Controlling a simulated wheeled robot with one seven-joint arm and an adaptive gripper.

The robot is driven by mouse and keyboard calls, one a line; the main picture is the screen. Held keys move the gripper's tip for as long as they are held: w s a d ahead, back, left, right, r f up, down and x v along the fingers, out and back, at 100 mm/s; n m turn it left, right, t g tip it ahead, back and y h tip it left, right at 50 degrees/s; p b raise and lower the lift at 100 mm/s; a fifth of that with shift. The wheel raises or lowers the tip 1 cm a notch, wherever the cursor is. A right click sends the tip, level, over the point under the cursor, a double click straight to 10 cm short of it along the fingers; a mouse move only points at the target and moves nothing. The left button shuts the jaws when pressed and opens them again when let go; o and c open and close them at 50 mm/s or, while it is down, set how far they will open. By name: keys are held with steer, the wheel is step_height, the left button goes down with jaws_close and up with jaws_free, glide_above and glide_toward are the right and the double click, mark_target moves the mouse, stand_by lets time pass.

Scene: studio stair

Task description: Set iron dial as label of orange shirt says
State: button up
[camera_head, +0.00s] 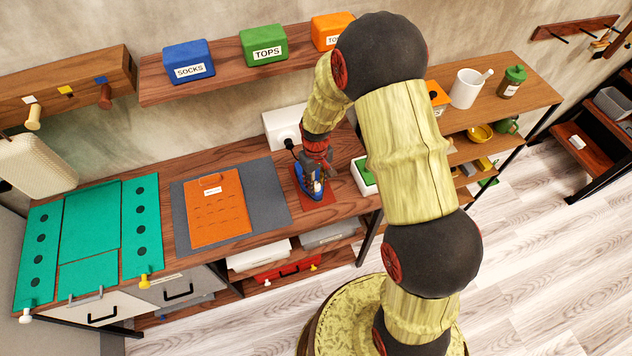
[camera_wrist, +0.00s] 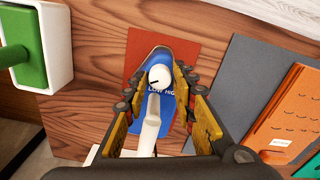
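The blue iron (camera_head: 309,182) stands on a rust-red mat (camera_head: 325,195) on the wooden table. In the wrist view its white dial (camera_wrist: 160,77) sits above printed LOW and HIGH words, with a dark mark on the dial's lower left side. The iron's white handle (camera_wrist: 151,126) runs toward the camera. My gripper (camera_wrist: 161,84) is open, its fingers spread on either side of the dial and handle; contact cannot be told. The orange shirt (camera_head: 217,217) lies flat on a grey mat (camera_head: 267,205), with a white label (camera_head: 212,191) too small to read.
A white box with a green part (camera_head: 364,175) stands right of the iron. A wall outlet box (camera_head: 284,127) with the iron's cord is behind. Green folding board (camera_head: 91,232) lies left. SOCKS (camera_head: 188,63) and TOPS (camera_head: 264,44) bins sit on the shelf above.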

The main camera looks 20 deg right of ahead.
jaws_close()
steer(key=shift+n, duration=0.3)
steer(key=n, duration=0.3)
steer(key=shift+n, duration=2.5)
steer(key=shift+p, duration=0.3)
steer(key=shift+o, duration=2.1)
jaws_free()
